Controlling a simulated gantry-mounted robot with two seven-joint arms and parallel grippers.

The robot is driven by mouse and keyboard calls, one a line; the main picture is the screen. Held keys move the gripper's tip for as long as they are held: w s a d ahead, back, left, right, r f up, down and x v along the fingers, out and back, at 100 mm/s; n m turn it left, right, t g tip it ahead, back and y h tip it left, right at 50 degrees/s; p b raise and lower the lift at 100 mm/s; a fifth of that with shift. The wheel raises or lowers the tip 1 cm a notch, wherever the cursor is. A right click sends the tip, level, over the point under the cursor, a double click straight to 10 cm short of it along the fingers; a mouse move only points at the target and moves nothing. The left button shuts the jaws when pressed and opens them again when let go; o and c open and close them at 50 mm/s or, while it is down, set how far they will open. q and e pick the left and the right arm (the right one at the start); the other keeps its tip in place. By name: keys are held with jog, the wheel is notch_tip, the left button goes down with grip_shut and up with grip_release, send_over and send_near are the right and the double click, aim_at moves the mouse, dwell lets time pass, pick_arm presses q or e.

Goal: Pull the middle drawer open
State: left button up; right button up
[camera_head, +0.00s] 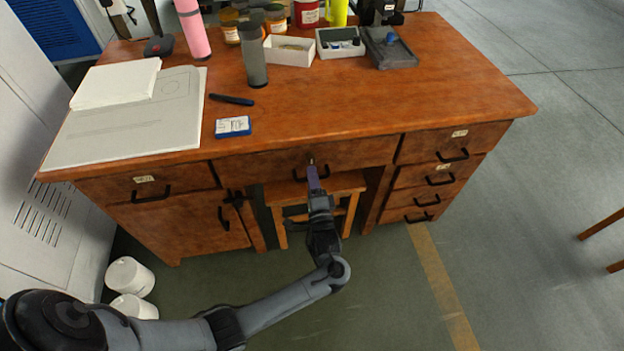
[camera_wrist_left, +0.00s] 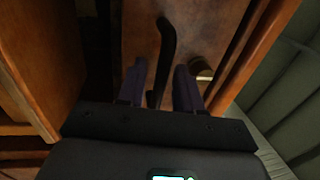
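The middle drawer (camera_head: 265,166) is the wide front under the desk top's centre, and it sits flush in the desk. Its black bar handle (camera_head: 326,174) is partly hidden by my left gripper (camera_head: 313,170). In the left wrist view, the handle (camera_wrist_left: 167,45) runs down between the two purple fingers of my left gripper (camera_wrist_left: 160,88). Gaps show beside the handle, so the fingers are open around it. My right gripper is not in view.
A wooden stool (camera_head: 350,184) stands under the desk behind my left gripper. Drawers with black handles (camera_head: 440,180) are at the right, and a cupboard door (camera_head: 185,227) is at the left. A grey tumbler (camera_head: 254,62) stands on the desk top. The floor in front is largely clear.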

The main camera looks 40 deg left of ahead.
pick_arm(q)
jog(key=shift+w+a, duration=0.1)
jog(key=shift+w, duration=0.05)
grip_shut()
jog(key=shift+r, duration=0.1)
dwell(0.3)
